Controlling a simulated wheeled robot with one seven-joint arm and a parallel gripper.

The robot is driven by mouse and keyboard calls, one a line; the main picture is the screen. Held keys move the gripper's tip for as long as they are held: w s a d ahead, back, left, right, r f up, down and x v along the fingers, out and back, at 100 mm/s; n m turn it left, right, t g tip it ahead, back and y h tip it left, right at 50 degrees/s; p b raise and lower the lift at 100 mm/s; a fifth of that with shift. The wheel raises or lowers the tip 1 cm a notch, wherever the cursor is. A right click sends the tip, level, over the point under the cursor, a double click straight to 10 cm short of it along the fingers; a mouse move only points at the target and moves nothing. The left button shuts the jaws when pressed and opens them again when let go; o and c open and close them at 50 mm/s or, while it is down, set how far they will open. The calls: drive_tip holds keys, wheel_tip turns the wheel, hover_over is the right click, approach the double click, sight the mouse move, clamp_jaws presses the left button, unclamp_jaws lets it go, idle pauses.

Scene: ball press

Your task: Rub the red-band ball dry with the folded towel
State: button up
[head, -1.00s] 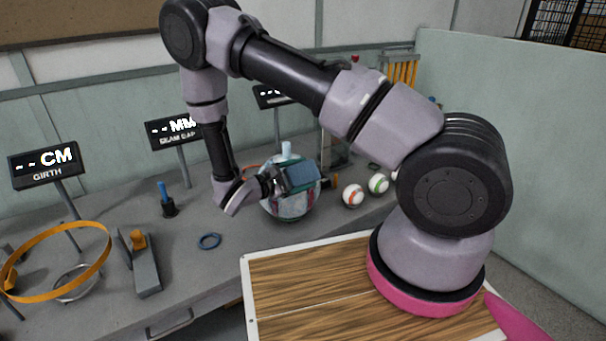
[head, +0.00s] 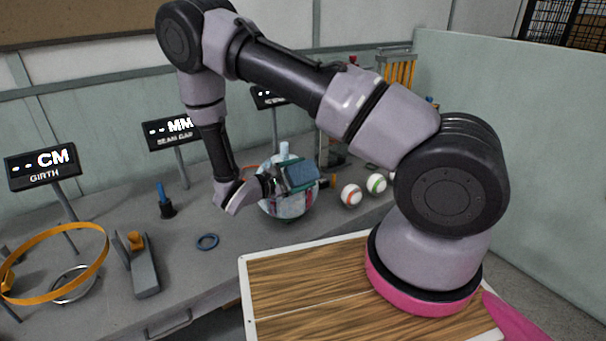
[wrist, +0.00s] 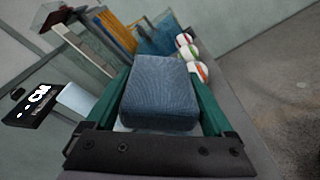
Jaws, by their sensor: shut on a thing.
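My gripper (wrist: 160,115) is shut on a folded blue towel (wrist: 161,92), which sits between its two green fingers. I cannot tell whether towel and ball touch. A small white ball with a red-orange band (head: 351,196) rests on the bench to the right of the large ball; it also shows in the wrist view (wrist: 201,72). My gripper is to its left, apart from it.
A white ball with a green band (head: 376,184) lies beside the red-band ball. The front middle of the bench is clear.

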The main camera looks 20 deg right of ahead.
drive_tip(key=shift+v, duration=1.15)
drive_tip(key=shift+x, duration=1.45)
idle(2.7)
drive_tip(key=shift+a, duration=0.1)
drive_tip(key=shift+v, duration=1.35)
drive_tip(key=shift+x, duration=1.4)
